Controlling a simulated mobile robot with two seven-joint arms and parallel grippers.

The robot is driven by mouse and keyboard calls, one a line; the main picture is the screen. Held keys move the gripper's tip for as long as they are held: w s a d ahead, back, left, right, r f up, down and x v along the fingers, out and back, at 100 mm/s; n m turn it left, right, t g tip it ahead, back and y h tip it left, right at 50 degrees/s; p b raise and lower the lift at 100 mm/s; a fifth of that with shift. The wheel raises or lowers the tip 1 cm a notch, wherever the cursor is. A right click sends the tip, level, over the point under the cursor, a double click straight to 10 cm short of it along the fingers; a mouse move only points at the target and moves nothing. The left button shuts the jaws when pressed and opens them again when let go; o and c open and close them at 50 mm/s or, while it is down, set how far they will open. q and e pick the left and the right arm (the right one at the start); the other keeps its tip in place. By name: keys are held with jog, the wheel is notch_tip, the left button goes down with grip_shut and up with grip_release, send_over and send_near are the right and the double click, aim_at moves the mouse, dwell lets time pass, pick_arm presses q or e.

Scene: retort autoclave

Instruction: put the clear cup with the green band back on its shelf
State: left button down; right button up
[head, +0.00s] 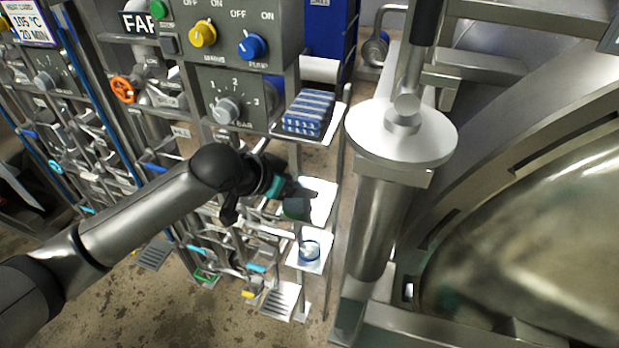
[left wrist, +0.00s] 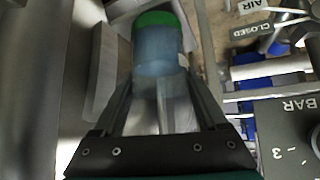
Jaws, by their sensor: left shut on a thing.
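The clear cup with the green band (left wrist: 158,52) is between the two fingers of my left gripper (left wrist: 160,85) in the left wrist view. Its green band is at the far end. In the head view my left gripper (head: 297,200) is at the small shelf stack, over the edge of a white middle shelf (head: 322,198). A dark green shape shows at its tip; the cup's outline is hard to make out there. A clear cup with a blue band (head: 309,249) stands on the white shelf below (head: 297,262). My right gripper is not in view.
Blue-and-white packs (head: 308,113) sit on the shelf above. A grey control panel (head: 230,50) with knobs stands behind and left. A metal column with a round top (head: 375,220) stands close on the right, beside the large vessel (head: 540,240). Pipes and valves crowd the left.

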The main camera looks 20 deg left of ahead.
aim_at(306, 178)
pick_arm(q)
jog(key=w, duration=0.1)
jog(key=w+d, duration=0.2)
jog(key=w, duration=0.1)
jog(key=shift+f, duration=0.35)
jog(key=shift+s+f, duration=0.1)
jog(key=shift+f, duration=0.25)
jog(key=shift+a, duration=0.15)
grip_release()
jog(key=shift+f, duration=0.15)
jog(key=shift+r, duration=0.2)
jog(key=p+v, duration=0.1)
jog(key=v, duration=1.1)
jog(key=shift+s+f, duration=0.1)
jog(key=shift+f, duration=0.05)
